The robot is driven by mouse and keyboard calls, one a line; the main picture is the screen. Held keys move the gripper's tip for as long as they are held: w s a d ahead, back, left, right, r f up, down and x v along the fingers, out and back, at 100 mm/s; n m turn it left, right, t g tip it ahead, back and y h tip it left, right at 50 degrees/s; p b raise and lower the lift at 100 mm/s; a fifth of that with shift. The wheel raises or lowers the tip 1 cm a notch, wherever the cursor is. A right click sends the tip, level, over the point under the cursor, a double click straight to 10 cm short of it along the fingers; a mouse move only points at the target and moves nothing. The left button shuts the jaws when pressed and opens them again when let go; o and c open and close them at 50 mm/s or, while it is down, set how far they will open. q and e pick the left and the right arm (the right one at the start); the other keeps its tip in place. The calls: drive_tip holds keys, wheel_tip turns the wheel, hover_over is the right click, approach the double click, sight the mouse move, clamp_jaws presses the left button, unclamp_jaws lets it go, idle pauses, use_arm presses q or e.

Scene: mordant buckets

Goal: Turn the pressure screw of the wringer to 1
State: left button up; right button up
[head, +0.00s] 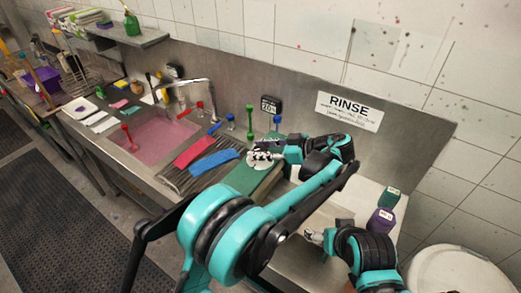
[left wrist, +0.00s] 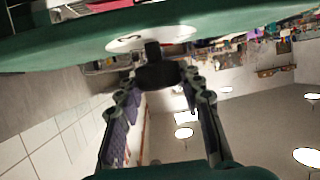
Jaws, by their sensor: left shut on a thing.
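The green wringer (head: 245,179) stands by the sink's right end. A white dial plate with dark marks (head: 258,162) sits on its top; the plate (left wrist: 125,43) also shows in the left wrist view. The pressure screw's black knob (left wrist: 158,74) stands out from the plate. My left gripper (head: 272,151) is at the wringer's top, its two fingers on either side of the knob, shut on it. The dial reading is too small and partly hidden to tell. My right gripper (head: 314,237) is low at the right, apart from the wringer; its jaws are too small to judge.
The sink (head: 150,140) holds pink liquid. Red (head: 193,151) and blue (head: 214,163) cloths lie on the ribbed drainer left of the wringer. Green and blue upright handles stand behind it. Purple (head: 381,221) and dark green (head: 389,197) containers stand at right, near a white bucket (head: 460,270).

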sight(260, 149)
use_arm(q)
drive_tip(key=shift+f+n+g+y, duration=0.1)
drive_tip(key=shift+n+g+y, duration=0.2)
drive_tip(key=shift+n+g, duration=1)
drive_tip(key=shift+g, duration=0.3)
drive_tip(key=o, duration=1.2)
drive_tip(key=shift+c, duration=0.2)
wheel_tip(260, 149, up, 10)
